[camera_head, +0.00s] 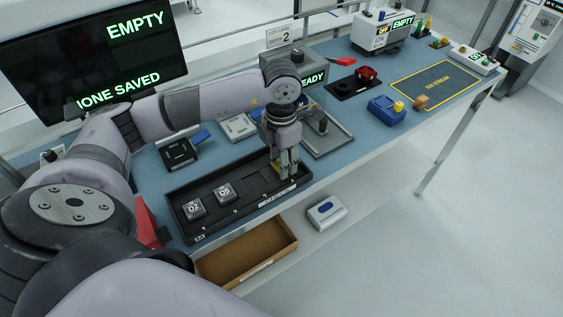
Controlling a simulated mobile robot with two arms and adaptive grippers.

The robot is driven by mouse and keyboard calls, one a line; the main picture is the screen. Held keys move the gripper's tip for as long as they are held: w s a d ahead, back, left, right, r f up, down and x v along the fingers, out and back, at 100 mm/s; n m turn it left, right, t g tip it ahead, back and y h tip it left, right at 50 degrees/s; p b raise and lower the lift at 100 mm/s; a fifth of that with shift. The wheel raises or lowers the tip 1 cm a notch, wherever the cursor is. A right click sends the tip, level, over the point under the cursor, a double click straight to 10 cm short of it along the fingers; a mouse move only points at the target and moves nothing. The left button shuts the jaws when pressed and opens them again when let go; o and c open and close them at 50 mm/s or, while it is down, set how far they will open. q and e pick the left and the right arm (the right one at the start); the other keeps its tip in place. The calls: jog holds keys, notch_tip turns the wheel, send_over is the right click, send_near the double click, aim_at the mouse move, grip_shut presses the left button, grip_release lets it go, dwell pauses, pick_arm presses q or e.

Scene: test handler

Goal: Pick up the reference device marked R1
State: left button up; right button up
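My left gripper (288,172) points down over the right end of a long black tray (238,212). A small gold-yellow piece (276,168) shows right at the fingertips, partly hidden by them. I cannot read any R1 mark on it. I cannot tell whether the fingers are closed on it or only around or beside it. Two grey devices sit in the tray's left part, one marked D2 (194,209) and one marked D5 (224,192). My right gripper is not in view.
A grey metal plate (338,141) lies behind the gripper, with a machine reading "READY" (312,79) behind it. A black socket block (179,153) and a white unit (238,127) stand at the back left. A blue box (385,111) is to the right. A brown bin (250,255) is below the front edge.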

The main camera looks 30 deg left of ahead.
pick_arm(q)
jog(key=c, duration=0.6)
jog(key=shift+r+p, duration=1.5)
jog(key=shift+r, duration=1.05)
jog(key=shift+c, duration=0.2)
